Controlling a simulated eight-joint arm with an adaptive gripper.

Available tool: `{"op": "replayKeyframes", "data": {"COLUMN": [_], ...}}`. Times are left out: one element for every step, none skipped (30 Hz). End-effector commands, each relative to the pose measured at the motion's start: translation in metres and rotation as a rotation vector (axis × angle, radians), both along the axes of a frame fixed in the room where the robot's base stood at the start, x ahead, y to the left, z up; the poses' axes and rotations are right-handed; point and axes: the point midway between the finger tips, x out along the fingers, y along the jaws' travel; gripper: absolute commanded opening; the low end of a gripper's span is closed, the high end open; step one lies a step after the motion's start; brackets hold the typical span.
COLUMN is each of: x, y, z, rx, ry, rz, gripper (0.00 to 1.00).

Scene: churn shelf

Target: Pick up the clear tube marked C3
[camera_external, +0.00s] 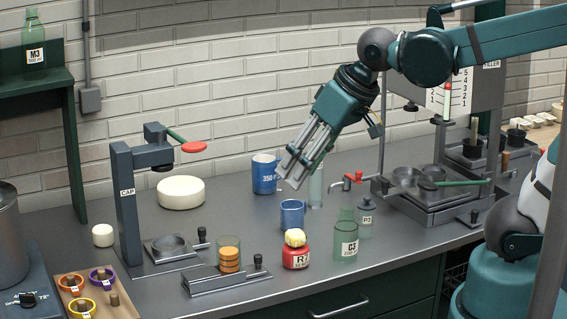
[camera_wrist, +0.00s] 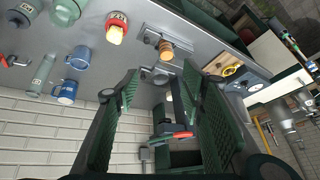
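A red jar (camera_external: 296,254) and a small blue mug (camera_external: 292,214) stand left of the tube. A grey P3 bottle (camera_external: 365,217) stands close on its right, and a red tap (camera_external: 352,180) behind. A taller blue cup (camera_external: 264,174) stands farther back. The CAP press (camera_external: 128,205) is at left.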

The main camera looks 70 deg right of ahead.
Motion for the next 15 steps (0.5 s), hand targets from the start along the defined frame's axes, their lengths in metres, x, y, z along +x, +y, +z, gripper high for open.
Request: {"op": "replayKeyframes", "data": {"x": [0.007,0.01,0.014,0.017,0.02,0.024,0.027,0.03,0.034,0.037,0.04,0.044,0.046,0.049,0.053], "y": [-0.008,-0.012,-0.017,-0.021,-0.026,-0.031,-0.036,-0.04,-0.046,-0.05,-0.055,-0.061,-0.066,-0.07,-0.076], "z": [0.004,0.005,0.006,0.007,0.007,0.008,0.009,0.01,0.01,0.01,0.01,0.011,0.011,0.011,0.011], "rx": [0.012,0.018,0.028,0.036,0.042,0.052,0.059,0.066,0.076,0.082,0.089,0.098,0.105,0.112,0.121], "ry": [0.009,0.015,0.022,0.028,0.033,0.04,0.044,0.05,0.057,0.063,0.067,0.073,0.078,0.085,0.09], "rz": [-0.032,-0.052,-0.077,-0.096,-0.116,-0.142,-0.161,-0.179,-0.206,-0.225,-0.245,-0.27,-0.29,-0.31,-0.335], "gripper": [0.4,0.4,0.4,0.4,0.4,0.4,0.4,0.4,0.4,0.4,0.4,0.4,0.4,0.4,0.4]}}
